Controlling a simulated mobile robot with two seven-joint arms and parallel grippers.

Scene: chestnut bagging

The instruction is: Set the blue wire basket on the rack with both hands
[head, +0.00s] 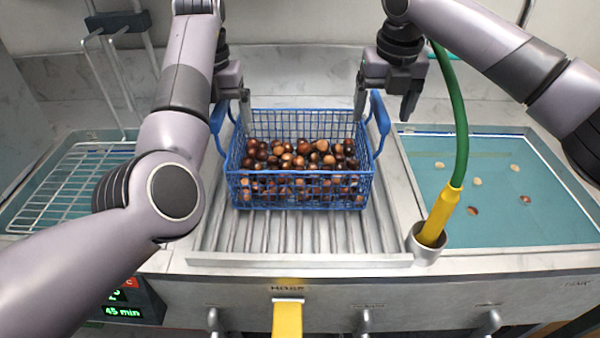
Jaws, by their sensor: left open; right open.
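The blue wire basket (298,198) holds many brown chestnuts. It sits upright on the ribbed metal drainboard in the middle of the head view. A blue handle stands up on each side of it. My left gripper (232,108) is open at the left handle (219,117). My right gripper (383,92) is open at the right handle (380,116). I cannot tell whether the fingers touch the handles. A white wire rack (75,190) lies over the left basin, partly hidden by my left arm.
A water basin (490,220) with a few floating chestnuts is on the right. A yellow nozzle (438,215) on a green hose stands in a holder between the drainboard (290,235) and that basin. A metal hook frame (105,60) rises behind the rack. A timer display (122,310) sits at lower left.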

